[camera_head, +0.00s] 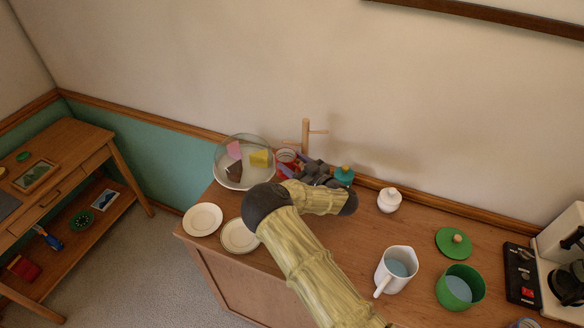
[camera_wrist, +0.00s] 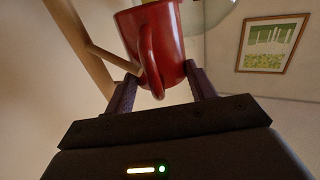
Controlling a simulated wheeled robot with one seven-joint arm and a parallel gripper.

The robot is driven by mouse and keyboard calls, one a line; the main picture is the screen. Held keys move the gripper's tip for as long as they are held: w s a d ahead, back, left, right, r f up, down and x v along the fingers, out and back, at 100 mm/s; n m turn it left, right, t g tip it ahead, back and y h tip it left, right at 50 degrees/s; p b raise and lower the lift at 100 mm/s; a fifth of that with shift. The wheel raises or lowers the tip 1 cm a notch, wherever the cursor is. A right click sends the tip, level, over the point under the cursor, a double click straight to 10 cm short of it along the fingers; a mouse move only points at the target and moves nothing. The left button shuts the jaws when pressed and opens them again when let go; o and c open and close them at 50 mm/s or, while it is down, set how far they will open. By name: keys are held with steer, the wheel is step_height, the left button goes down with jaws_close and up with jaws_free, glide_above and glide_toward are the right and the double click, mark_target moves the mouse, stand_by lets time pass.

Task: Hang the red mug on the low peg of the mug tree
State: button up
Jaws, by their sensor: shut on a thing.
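The red mug (camera_wrist: 178,42) fills the upper middle of the wrist view, its handle (camera_wrist: 148,60) facing the camera. My gripper (camera_wrist: 162,88) is shut on the mug, with one dark finger at each side of it. The wooden mug tree (camera_head: 305,136) stands just behind. In the wrist view its post (camera_wrist: 80,45) is at left, and a peg (camera_wrist: 116,62) slants to the handle's left edge. I cannot tell whether the peg tip is inside the handle loop.
A glass dome (camera_head: 228,150) over cake slices stands left of the mug. Two plates (camera_head: 203,219) lie at the cabinet's front left. A teal jar with a green lid (camera_head: 344,175) is close right of my gripper. A white pitcher (camera_head: 395,270) and green pot (camera_head: 460,287) stand farther right.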

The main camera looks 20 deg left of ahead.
steer(key=w+b, duration=0.1)
steer(key=w, duration=0.1)
steer(key=w+f+b, duration=0.1)
steer(key=shift+w+d+b, duration=0.35)
steer(key=shift+w+d, duration=0.05)
stand_by(0.5)
steer(key=shift+f, duration=0.35)
steer(key=o, duration=1.2)
steer(key=shift+c, duration=0.2)
steer(key=shift+o, duration=0.5)
steer(key=shift+s+d+f+b, duration=0.2)
steer(key=shift+d+f+b, duration=0.2)
steer(key=shift+d, duration=0.25)
steer(key=shift+o, duration=0.3)
steer(key=r+b+v, duration=0.1)
steer(key=b+v, duration=0.3)
steer(key=v, duration=1)
steer(key=shift+s+b, duration=0.35)
steer(key=shift+s, duration=0.05)
steer(key=shift+s+d+r+y, duration=0.3)
steer(key=shift+s+d, duration=0.1)
steer(key=shift+d, duration=0.1)
